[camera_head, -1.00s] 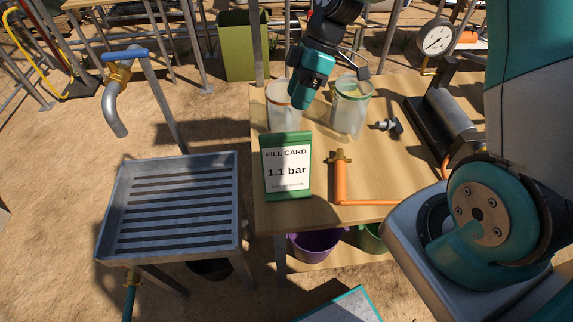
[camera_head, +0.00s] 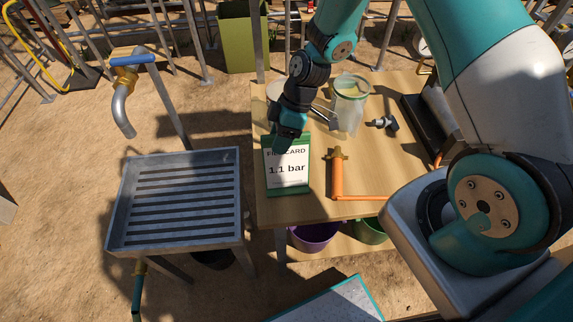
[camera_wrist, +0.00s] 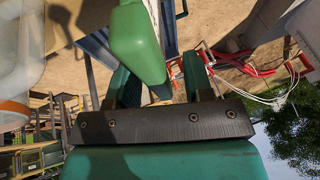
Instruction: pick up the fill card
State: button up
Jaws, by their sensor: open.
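The fill card (camera_head: 289,172), a white sheet reading "1.1 bar" on a green backing, stands near the left front of the wooden table (camera_head: 375,180). My gripper (camera_head: 283,143) is at its upper edge and hides part of the card's top and lettering. In the wrist view, my open gripper (camera_wrist: 160,78) has two green fingers. A green edge, apparently the card's (camera_wrist: 136,45), shows large between and beyond them. I cannot tell whether either finger touches it.
A clear jar with a green rim (camera_head: 349,108) stands behind the card. Another jar, orange-banded, shows close at left in the wrist view (camera_wrist: 18,65). An orange pipe tool (camera_head: 338,178) lies right of the card. A metal slatted sink (camera_head: 178,243) is at left.

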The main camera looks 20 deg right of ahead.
jog(key=shift+f+b, duration=0.25)
jog(key=shift+b, duration=0.1)
dwell(0.4)
jog(key=shift+c, duration=0.5)
grip_shut()
